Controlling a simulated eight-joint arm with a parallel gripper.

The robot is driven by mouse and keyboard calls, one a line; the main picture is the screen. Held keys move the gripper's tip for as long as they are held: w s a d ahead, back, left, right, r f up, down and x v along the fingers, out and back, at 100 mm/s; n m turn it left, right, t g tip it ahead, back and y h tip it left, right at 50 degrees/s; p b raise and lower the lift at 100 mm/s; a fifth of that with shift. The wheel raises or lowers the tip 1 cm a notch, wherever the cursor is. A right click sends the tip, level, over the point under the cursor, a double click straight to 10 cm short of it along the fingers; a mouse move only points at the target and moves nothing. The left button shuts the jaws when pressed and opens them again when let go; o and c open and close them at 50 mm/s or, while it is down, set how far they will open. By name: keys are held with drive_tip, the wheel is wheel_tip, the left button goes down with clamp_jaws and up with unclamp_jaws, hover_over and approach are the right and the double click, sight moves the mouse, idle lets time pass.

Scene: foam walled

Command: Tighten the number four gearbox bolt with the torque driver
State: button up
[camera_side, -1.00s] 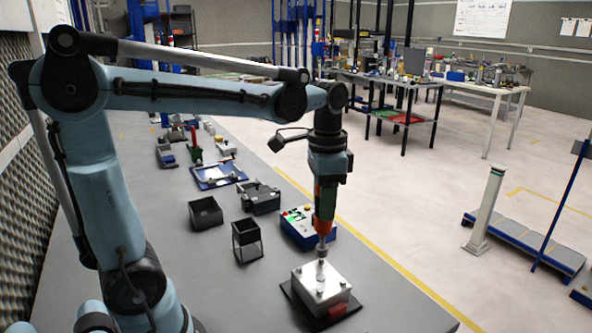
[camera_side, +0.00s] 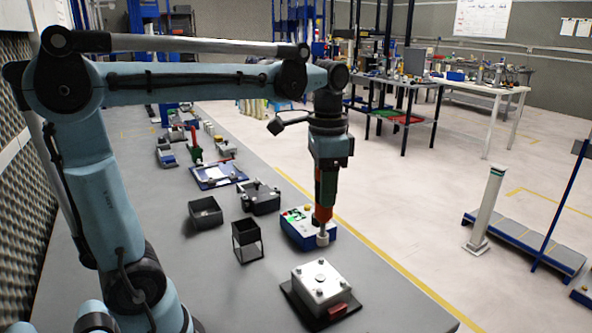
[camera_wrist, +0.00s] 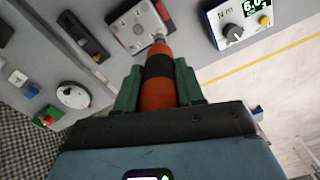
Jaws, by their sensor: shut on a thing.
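My gripper (camera_side: 325,182) points down and is shut on the torque driver (camera_side: 323,214), which has an orange-and-black handle and a pale tip. In the wrist view, my gripper's green fingers (camera_wrist: 158,82) clasp the handle of the driver (camera_wrist: 158,65) from both sides. The gearbox (camera_side: 318,284) is a silver square block with bolts at its top corners and a red tab, on a dark base. The driver hangs upright above its back corner, with a visible gap. In the wrist view the gearbox (camera_wrist: 132,28) is partly hidden by the driver.
A blue control box (camera_side: 292,226) stands behind the gearbox; its display (camera_wrist: 257,15) shows about 6.0 beside "N m". Two black open holders (camera_side: 206,213) (camera_side: 246,240) and a dark grey device (camera_side: 260,198) stand to the left. The bench near the gearbox's left is clear.

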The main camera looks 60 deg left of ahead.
idle(0.4)
drive_tip(key=s+d+r, duration=0.2)
drive_tip(key=s+d, duration=0.3)
drive_tip(key=d, duration=0.2)
drive_tip(key=shift+s+d+r, duration=0.2)
drive_tip(key=shift+s+r, duration=0.05)
drive_tip(key=shift+r, duration=0.1)
drive_tip(key=shift+f, duration=0.15)
drive_tip(key=shift+f, duration=3.7)
idle(1.7)
drive_tip(key=shift+r, duration=0.1)
